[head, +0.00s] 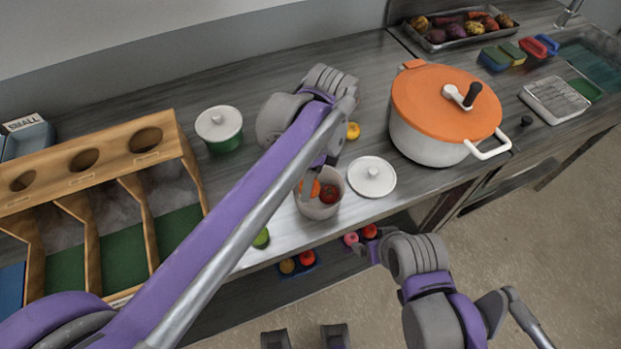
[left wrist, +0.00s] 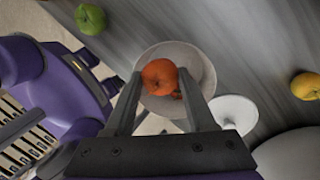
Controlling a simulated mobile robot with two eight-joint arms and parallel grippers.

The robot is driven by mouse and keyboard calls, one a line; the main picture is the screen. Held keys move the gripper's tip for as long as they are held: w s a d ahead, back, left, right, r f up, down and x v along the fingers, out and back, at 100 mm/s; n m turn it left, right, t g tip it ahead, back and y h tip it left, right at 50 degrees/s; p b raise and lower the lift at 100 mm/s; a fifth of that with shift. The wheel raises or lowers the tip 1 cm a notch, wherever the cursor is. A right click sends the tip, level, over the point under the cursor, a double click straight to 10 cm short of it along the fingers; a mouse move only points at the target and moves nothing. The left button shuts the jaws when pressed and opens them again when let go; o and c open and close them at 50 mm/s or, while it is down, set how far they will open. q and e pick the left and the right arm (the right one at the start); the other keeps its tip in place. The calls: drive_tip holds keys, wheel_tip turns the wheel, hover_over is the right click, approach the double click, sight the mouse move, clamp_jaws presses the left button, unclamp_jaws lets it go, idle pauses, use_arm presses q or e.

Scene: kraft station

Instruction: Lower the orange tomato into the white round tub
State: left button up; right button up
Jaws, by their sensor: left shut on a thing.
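The orange tomato (left wrist: 160,76) is between the two fingertips of my left gripper (left wrist: 159,80), which is shut on it. In the head view the orange tomato (head: 312,188) shows at the left of the mouth of the white round tub (head: 318,209), partly behind my arm. The tub (left wrist: 203,60) lies behind the tomato in the left wrist view. A red tomato (head: 329,193) is inside the tub. I cannot tell whether the orange one touches anything there. My right gripper (head: 367,252) is low at the counter's front, its jaws unclear.
A white lid (head: 371,178) lies right of the tub. A large pot with an orange lid (head: 440,100) stands further right. A yellow fruit (head: 352,131) is behind, a green one (head: 261,238) at front left. A lidded green pot (head: 220,128) and wooden rack (head: 120,158) stand left.

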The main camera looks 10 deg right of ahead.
use_arm(q)
drive_tip(key=shift+f, duration=0.2)
idle(0.5)
drive_tip(key=o, duration=1.4)
drive_tip(key=shift+r, duration=0.1)
wheel_tip(320, 180, up, 11)
drive_tip(key=d, duration=0.1)
drive_tip(key=shift+w+d+f+p, duration=0.2)
drive_tip(key=shift+w+d+p, duration=0.15)
drive_tip(key=shift+w, duration=0.1)
drive_tip(key=shift+f, duration=0.1)
